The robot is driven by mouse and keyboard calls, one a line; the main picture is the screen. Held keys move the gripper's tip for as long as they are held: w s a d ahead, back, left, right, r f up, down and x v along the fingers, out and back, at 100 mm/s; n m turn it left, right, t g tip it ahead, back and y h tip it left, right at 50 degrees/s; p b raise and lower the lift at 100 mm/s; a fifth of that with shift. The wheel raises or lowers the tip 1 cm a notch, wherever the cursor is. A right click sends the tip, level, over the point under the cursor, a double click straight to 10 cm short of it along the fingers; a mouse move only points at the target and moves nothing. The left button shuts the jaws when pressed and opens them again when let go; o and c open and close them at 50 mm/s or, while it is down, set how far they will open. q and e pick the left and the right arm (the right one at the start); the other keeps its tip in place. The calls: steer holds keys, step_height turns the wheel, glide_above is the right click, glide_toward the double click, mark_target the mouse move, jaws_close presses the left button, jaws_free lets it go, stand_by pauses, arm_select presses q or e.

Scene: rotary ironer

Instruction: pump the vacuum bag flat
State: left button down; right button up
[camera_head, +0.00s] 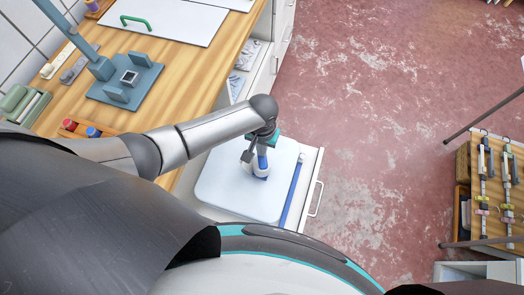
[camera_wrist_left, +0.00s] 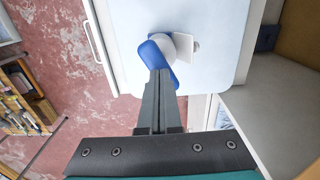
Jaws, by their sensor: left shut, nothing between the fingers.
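The vacuum bag (camera_head: 222,185) is a pale, rounded-corner slab lying in a pulled-out white drawer. It also shows in the wrist view (camera_wrist_left: 215,75). I cannot tell how thick it is. A blue strip (camera_head: 291,190) runs along its right side. On the bag stands a small pump, white with a blue part (camera_head: 262,164); in the wrist view its blue part (camera_wrist_left: 151,52) and white body (camera_wrist_left: 180,46) show. My left gripper (camera_head: 262,142) is directly above the pump, fingers together and empty. In the wrist view the fingertips (camera_wrist_left: 160,74) are against or just over the blue part; contact is unclear. My right gripper is out of view.
The drawer handle (camera_head: 315,198) faces the open red floor (camera_head: 370,110). A wooden counter (camera_head: 190,62) with a blue-grey fixture (camera_head: 126,80) lies left of the arm. A rack with hanging tools (camera_head: 490,185) stands at the far right.

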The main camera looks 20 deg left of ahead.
mark_target(262, 158)
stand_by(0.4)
arm_select(q)
steer(key=shift+f+b, duration=2.35)
steer(key=shift+f, duration=0.75)
steer(key=shift+r, duration=0.2)
steer(key=shift+r+p, duration=2.25)
steer(key=shift+p, duration=0.45)
steer(key=shift+f, duration=0.1)
